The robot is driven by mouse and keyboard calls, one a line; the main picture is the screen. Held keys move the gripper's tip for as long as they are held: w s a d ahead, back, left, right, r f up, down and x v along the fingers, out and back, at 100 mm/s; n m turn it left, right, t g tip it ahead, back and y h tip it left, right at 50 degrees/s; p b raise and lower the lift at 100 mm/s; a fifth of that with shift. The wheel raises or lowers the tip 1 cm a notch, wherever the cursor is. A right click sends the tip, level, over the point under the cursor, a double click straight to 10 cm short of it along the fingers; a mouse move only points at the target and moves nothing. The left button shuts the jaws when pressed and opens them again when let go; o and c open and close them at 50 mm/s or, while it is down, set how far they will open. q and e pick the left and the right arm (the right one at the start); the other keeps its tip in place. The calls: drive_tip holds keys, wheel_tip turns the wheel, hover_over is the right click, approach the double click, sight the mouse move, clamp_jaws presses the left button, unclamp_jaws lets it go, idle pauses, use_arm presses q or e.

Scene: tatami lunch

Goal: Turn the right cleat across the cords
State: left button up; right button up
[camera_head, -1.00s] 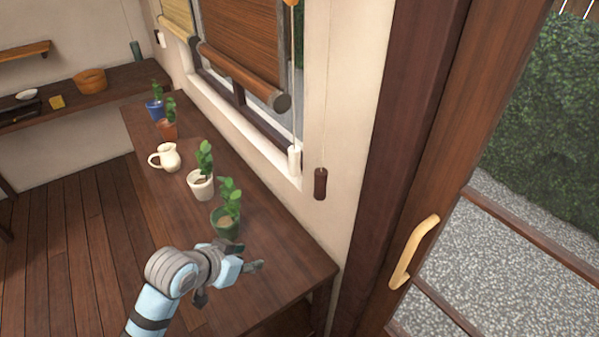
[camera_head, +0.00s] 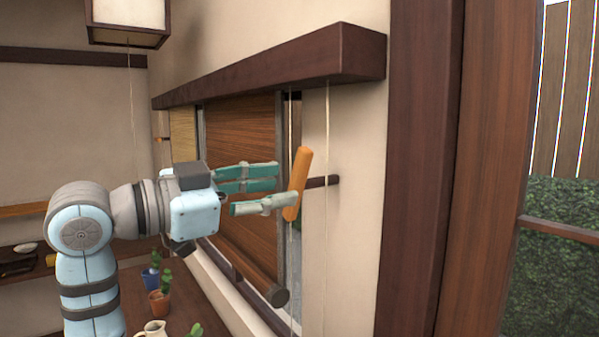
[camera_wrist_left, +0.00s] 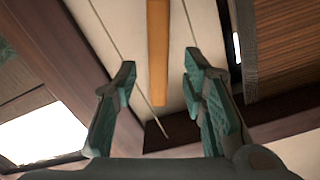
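The right cleat, an orange wooden bar (camera_head: 298,183), stands nearly upright, slightly tilted, by a dark peg (camera_head: 326,182) on the wall beside the window. Pale cords (camera_head: 327,135) hang beside it. My left gripper (camera_head: 282,188) is open, its teal fingers pointing right with their tips close to the bar. In the left wrist view the bar (camera_wrist_left: 158,50) shows between the open fingertips, with clear gaps on both sides. I cannot tell whether a finger touches it. My right gripper is not in view.
A dark wooden beam (camera_head: 280,62) runs above the brown blind (camera_head: 243,150). Potted plants (camera_head: 159,302) and a white jug (camera_head: 155,329) stand on the table below. A dark door frame (camera_head: 425,170) is on the right. A lantern (camera_head: 128,22) hangs at the upper left.

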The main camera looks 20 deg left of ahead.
sight(292, 185)
use_arm(q)
drive_tip(key=p+x, duration=0.1)
drive_tip(key=x, duration=0.4)
drive_tip(key=shift+s+d+r, duration=0.15)
drive_tip(key=shift+d, duration=0.05)
drive_tip(key=shift+a, duration=0.15)
drive_tip(key=shift+c, duration=0.2)
clamp_jaws()
